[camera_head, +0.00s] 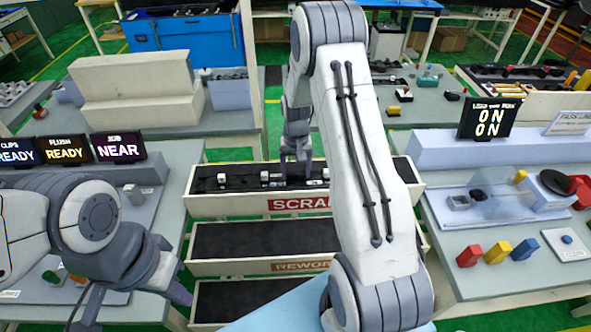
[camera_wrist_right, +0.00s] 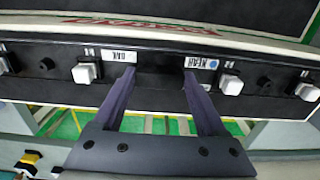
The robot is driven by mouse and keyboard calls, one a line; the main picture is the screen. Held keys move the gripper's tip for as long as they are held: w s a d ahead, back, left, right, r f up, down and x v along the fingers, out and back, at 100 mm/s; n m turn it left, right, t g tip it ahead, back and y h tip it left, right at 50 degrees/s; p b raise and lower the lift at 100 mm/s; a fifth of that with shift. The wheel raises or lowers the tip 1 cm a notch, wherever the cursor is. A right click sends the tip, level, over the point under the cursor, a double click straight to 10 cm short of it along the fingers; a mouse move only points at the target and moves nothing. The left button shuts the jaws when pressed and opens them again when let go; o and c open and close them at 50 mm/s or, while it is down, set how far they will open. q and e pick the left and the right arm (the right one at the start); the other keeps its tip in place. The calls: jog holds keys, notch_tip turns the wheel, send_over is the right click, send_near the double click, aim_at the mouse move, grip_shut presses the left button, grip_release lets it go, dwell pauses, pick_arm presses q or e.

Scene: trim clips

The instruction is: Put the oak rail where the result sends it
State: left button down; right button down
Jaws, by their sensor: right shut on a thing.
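The oak rail (camera_wrist_right: 140,94) is a dark bar with white clips and labels that read OAK and NEAR in the right wrist view. My right gripper (camera_wrist_right: 160,75) is shut on it between the two labels. In the head view the rail (camera_head: 235,181) lies across the SCRAP bin (camera_head: 235,207), in it or just above it; I cannot tell if it rests on the bottom. My right gripper (camera_head: 296,168) comes down on it from behind my arm. My left gripper (camera_head: 132,308) is open and empty at the lower left. The job screen (camera_head: 117,147) reads NEAR.
The REWORK bin (camera_head: 235,242) stands in front of the SCRAP bin and looks empty; another dark bin (camera_head: 240,298) is nearer, partly hidden by my arm. Screens (camera_head: 65,150) at left read READY. Coloured blocks (camera_head: 497,250) lie on the right bench.

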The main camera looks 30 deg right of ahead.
aim_at(296, 173)
jog(key=shift+f, duration=0.1)
grip_release()
jog(key=shift+r, duration=0.45)
notch_tip(296, 173, up, 11)
jog(key=b, duration=0.4)
jog(key=s+a+r+n, duration=0.2)
jog(key=s+a+r, duration=0.1)
jog(key=a, duration=0.6)
jog(key=s+a+r+n, duration=0.2)
jog(key=s+a+n, duration=0.2)
jog(key=s+a, duration=0.55)
jog(key=s+a+n, duration=0.3)
jog(key=s+a, duration=0.1)
jog(key=s, duration=0.4)
jog(key=s+a+f+n+y, duration=0.1)
jog(key=s+a+n, duration=0.2)
jog(key=s, duration=0.5)
jog(key=shift+s+a, duration=0.15)
jog(key=shift+a, duration=0.2)
